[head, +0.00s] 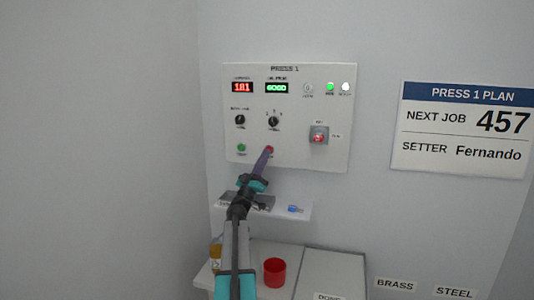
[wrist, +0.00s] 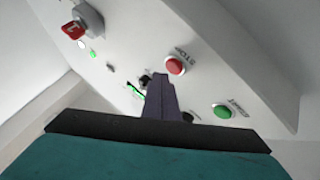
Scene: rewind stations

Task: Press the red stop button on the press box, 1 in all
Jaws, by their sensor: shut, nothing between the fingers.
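The white press box (head: 310,125), titled PRESS 1, is fixed to the wall. Its red stop button (head: 269,149) is at the lower middle of the panel, right at the tip of my gripper (head: 267,153). In the wrist view the stop button (wrist: 175,66) carries a STOP label and shows beside the fingertips. My gripper's dark purple fingers (wrist: 160,78) are shut and empty. I cannot tell whether they touch the panel; they look just short of the button and to one side of it. The green start button (wrist: 222,111) is on the other side of the fingers.
A second red control (head: 318,137) sits on a grey mount at the panel's right. Knobs (head: 273,121) and displays (head: 277,88) are above. A small shelf (head: 305,212) holds a blue item (head: 294,209). A red cup (head: 274,272) stands below. A plan sign (head: 460,130) hangs right.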

